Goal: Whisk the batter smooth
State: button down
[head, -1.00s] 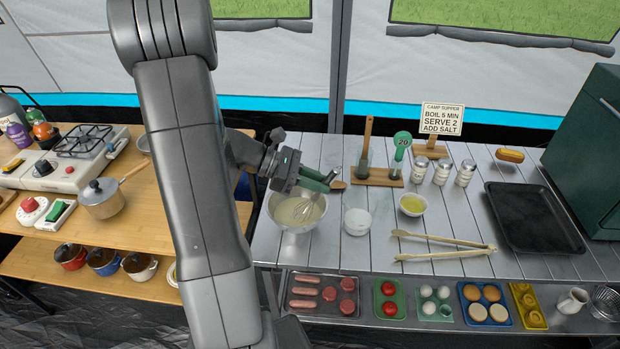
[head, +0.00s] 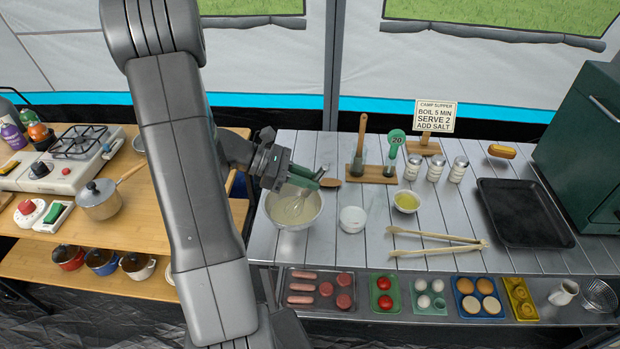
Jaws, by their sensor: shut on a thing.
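A silver mixing bowl (head: 281,218) with pale batter (head: 294,212) stands near the left end of the metal table. A wire whisk (head: 291,206) reaches down into the batter inside the bowl. My gripper (head: 308,179) is just above the bowl's back rim and is shut on the whisk's handle, which it mostly hides. The whisk looks tilted. Whether the batter has lumps is too small to tell.
A small white bowl (head: 352,219) stands close right of the mixing bowl, with a bowl of yellow liquid (head: 406,202) beyond. A wooden utensil rack (head: 370,174) is behind. Tongs (head: 436,240) and a black tray (head: 523,213) lie right. A pot (head: 99,201) stands left.

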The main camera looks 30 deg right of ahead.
dwell(0.3)
jog(key=shift+s+d+r+p, duration=0.3)
jog(key=shift+d+r+p, duration=0.2)
jog(key=shift+r+p, duration=0.75)
jog(key=shift+s+d+r+p, duration=0.3)
jog(key=shift+d+r+p, duration=0.4)
jog(key=shift+r, duration=0.85)
jog(key=shift+s+d+r+p, duration=0.35)
jog(key=shift+r+p, duration=0.8)
jog(key=shift+r, duration=0.25)
jog(key=shift+r, duration=0.1)
notch_tip(320, 180, up, 5)
jog(key=p, duration=0.4)
jog(key=shift+w, duration=0.1)
